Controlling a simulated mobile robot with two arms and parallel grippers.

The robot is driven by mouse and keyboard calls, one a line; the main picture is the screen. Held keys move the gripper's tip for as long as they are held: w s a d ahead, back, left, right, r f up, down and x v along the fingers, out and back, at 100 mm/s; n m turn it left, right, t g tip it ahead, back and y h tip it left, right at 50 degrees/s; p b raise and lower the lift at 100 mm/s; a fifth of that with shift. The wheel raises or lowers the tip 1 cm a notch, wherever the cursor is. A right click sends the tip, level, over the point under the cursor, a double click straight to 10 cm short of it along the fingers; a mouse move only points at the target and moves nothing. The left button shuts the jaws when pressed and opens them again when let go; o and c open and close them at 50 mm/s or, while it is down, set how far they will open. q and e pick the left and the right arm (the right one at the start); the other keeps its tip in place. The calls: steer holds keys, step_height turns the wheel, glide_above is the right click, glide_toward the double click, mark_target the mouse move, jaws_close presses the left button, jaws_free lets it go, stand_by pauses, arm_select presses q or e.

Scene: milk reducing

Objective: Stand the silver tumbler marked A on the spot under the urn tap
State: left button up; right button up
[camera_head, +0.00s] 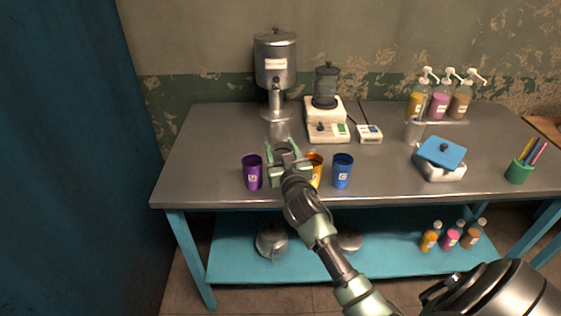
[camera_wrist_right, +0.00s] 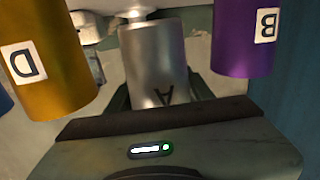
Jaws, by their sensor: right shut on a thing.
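The silver tumbler marked A (camera_wrist_right: 155,65) is between the fingers of my right gripper (camera_head: 284,158), which is shut on it. In the head view the gripper mostly hides the tumbler, above the table in front of the urn. The silver urn (camera_head: 275,62) stands at the back of the table, its tap (camera_head: 276,86) facing forward above the round base (camera_head: 276,114). The tumbler is nearer the front edge than this base, apart from the spot under the tap. My left gripper is not in view.
A purple cup (camera_head: 252,172) stands left of the gripper; an orange cup (camera_head: 316,170) and a blue cup (camera_head: 342,171) stand right. A blender (camera_head: 326,88) and a small scale (camera_head: 369,134) are right of the urn. The grey table (camera_head: 205,150) is clear at left.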

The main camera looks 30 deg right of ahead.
steer(key=shift+f+b, duration=0.3)
steer(key=shift+f, duration=1.7)
steer(key=shift+f, duration=0.15)
steer(key=o, duration=1.4)
